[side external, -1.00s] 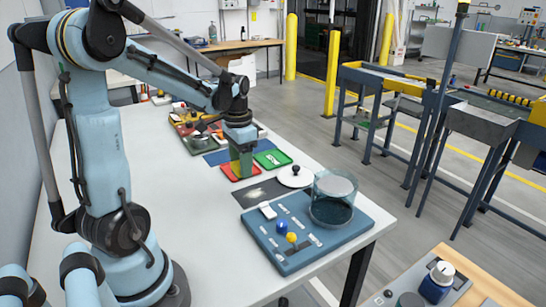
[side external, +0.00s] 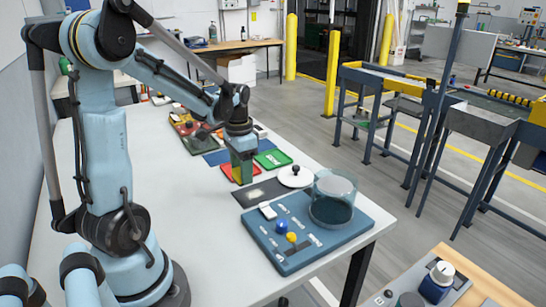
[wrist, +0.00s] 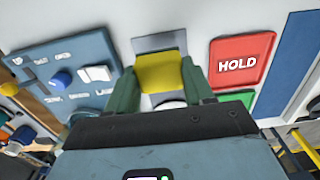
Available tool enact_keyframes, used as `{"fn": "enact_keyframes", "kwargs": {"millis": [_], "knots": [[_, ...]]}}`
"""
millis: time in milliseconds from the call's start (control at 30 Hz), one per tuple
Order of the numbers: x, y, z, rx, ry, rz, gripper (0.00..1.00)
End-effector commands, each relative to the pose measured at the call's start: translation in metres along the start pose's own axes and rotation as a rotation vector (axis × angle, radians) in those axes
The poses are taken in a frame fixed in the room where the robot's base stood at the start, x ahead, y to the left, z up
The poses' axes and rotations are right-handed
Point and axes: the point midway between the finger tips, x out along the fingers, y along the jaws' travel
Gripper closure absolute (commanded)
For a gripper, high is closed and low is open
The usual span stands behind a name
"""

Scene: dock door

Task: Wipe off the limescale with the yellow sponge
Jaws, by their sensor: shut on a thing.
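My gripper (side external: 243,168) is shut on the yellow sponge (wrist: 162,72), which sits between its two dark green fingers in the wrist view. In the side view the gripper points down, beside the dark plate (side external: 246,197) and in front of part of the red tray. The limescale is a pale, whitish patch (side external: 258,193) on that plate. In the wrist view the sponge covers the middle of the plate (wrist: 160,42), and I cannot make out the patch there. Whether the sponge touches the plate is unclear.
A red tray marked HOLD (wrist: 240,60) and a green tray (side external: 273,158) lie behind the plate. A white lid with a black knob (side external: 295,176) is to its right. A blue panel (side external: 300,262) with knobs and a glass vessel (side external: 334,198) stands in front. The table's left side is clear.

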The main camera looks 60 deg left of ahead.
Motion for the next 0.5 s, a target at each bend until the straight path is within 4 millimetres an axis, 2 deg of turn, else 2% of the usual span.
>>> {"fn": "enact_keyframes", "kwargs": {"millis": [500], "knots": [[0.048, 0.0, 0.0, 0.0, 0.0, 0.0, 0.77]]}}
